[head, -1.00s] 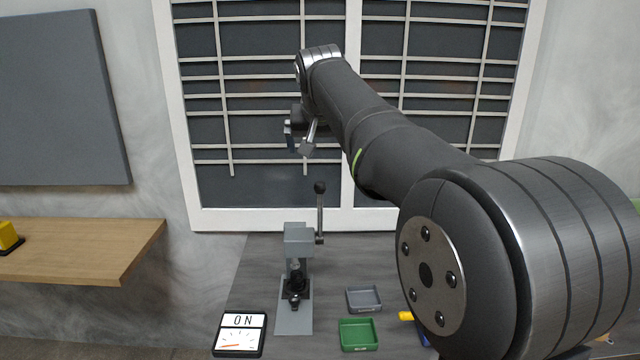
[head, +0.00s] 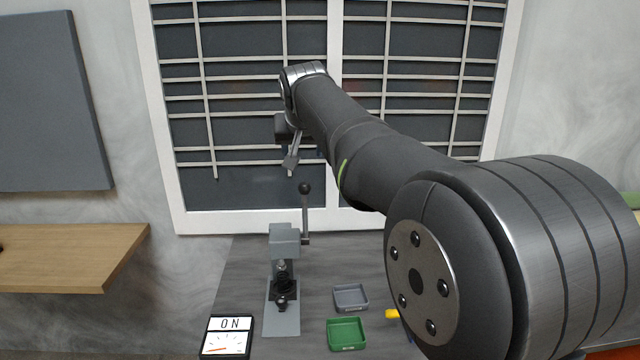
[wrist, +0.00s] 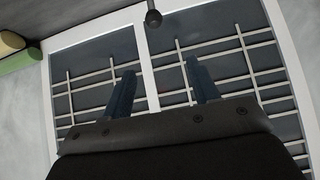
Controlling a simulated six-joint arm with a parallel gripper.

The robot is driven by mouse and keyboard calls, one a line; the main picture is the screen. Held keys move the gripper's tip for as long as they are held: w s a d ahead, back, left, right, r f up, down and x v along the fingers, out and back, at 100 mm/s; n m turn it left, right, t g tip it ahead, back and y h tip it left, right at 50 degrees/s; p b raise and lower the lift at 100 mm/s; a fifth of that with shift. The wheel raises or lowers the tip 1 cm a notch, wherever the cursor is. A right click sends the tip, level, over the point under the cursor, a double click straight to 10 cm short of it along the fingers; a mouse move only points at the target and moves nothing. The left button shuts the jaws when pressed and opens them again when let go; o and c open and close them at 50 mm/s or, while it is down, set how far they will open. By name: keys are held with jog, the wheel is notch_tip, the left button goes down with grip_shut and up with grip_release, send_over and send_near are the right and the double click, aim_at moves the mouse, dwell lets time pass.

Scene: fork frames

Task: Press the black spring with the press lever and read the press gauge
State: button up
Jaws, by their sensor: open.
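The grey press (head: 284,243) stands on the dark table with its lever (head: 305,215) upright, ending in a black ball knob (head: 305,188). A knob also shows at the top of the wrist view (wrist: 153,17). Dark parts (head: 283,282) sit under the press head; I cannot make out the black spring among them.
A grey tray (head: 351,310) and a green tray (head: 363,342) lie right of the press. A yellow-handled item (head: 392,314) is partly hidden by my arm. A wooden shelf (head: 60,256) is at left. A barred window (head: 240,120) stands behind.

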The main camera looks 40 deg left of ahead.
aim_at(303, 185)
notch_tip(303, 185, down, 9)
jog(key=w+a+t+y, duration=0.1)
jog(key=w+t+y, duration=0.1)
jog(key=y, duration=0.2)
jog(key=s+d+f+t+y, duration=0.2)
jog(key=s+d+f+y, duration=0.1)
jog(key=d+f+y, duration=0.25)
jog(key=shift+h, duration=0.35)
jog(key=x, duration=1.7)
jog(key=shift+w+d+f, duration=0.15)
jog(key=shift+w+d, duration=0.15)
jog(key=shift+w, duration=0.05)
jog(key=shift+s, duration=0.1)
grip_shut()
